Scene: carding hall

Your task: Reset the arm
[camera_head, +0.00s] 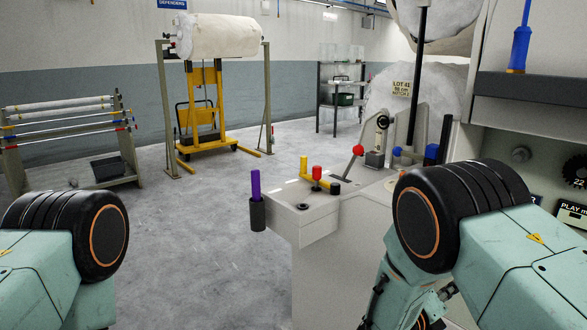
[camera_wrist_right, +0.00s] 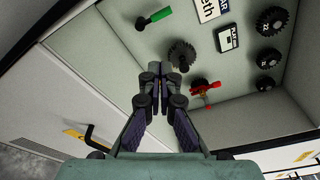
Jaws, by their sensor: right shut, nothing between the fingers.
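My right gripper (camera_wrist_right: 160,76) shows in the right wrist view with its dark fingers closed together and nothing between them. It points toward a pale panel (camera_wrist_right: 110,45) carrying gears and tools. A dark gear (camera_wrist_right: 182,54) appears just beyond the fingertips, and a red-handled part (camera_wrist_right: 205,88) to their right; I cannot tell the exact gaps. In the head view my right arm is bent, its forearm running down in front of the pale machine. My left arm shows only at the lower left, and its gripper is out of view.
The pale machine (camera_head: 315,232) carries a purple handle (camera_head: 255,184), a red knob (camera_head: 316,173) and a red-ball lever (camera_head: 358,150). A blue-handled tool (camera_head: 520,48) stands at upper right. A rod rack (camera_head: 70,150) and yellow lift (camera_head: 204,105) stand behind open floor.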

